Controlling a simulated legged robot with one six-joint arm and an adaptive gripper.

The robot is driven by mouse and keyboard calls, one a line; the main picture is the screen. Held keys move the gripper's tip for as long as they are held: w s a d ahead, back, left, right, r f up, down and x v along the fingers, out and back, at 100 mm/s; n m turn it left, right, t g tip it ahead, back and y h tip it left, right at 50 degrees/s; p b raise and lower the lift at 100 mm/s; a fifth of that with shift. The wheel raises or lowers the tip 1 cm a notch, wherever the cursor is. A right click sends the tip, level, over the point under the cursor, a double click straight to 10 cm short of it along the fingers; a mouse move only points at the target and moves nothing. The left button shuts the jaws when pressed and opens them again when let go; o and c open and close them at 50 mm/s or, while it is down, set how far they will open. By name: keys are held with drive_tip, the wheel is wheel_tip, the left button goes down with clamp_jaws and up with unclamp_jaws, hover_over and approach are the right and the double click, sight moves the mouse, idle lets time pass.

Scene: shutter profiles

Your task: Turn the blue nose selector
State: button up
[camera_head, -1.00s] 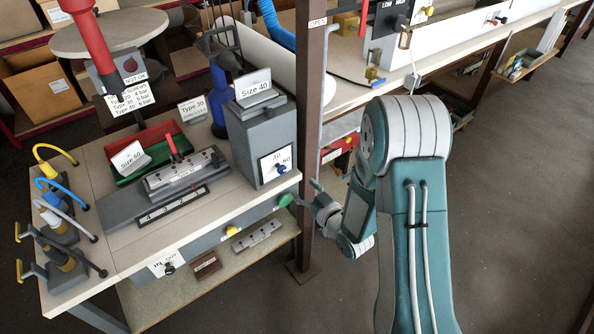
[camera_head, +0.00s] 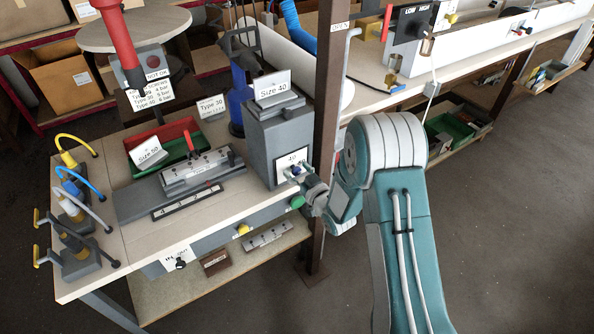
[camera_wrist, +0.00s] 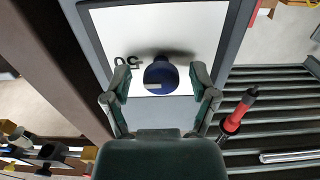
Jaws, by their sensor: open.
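The blue nose selector (camera_wrist: 161,77) is a round blue knob on a white label plate (camera_wrist: 185,22). In the wrist view it sits between the tips of my gripper (camera_wrist: 160,85), with a finger on each side. The fingers are open and a gap shows on both sides of the knob. In the head view my gripper (camera_head: 303,178) is at the front of the grey box (camera_head: 268,135) that carries the "Size 40" sign (camera_head: 272,88). There the knob (camera_head: 294,170) is partly hidden by the gripper.
A green knob (camera_head: 297,202) and a yellow knob (camera_head: 243,230) are on the bench front below. A brown post (camera_head: 325,130) stands close to the right of the box. In the wrist view a red-handled tool (camera_wrist: 240,108) lies near the right finger.

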clamp_jaws()
drive_tip(key=shift+n, duration=0.5)
drive_tip(key=n, duration=0.3)
drive_tip(key=shift+a+n, duration=0.1)
drive_tip(key=shift+n, duration=0.3)
drive_tip(key=n, duration=0.4)
drive_tip(key=shift+n, duration=0.3)
drive_tip(key=n, duration=0.4)
drive_tip(key=shift+s+a+f, duration=0.1)
drive_tip(key=shift+f, duration=0.05)
drive_tip(key=shift+f+n, duration=0.1)
drive_tip(key=shift+n, duration=2.1)
drive_tip(key=shift+s+f, duration=0.1)
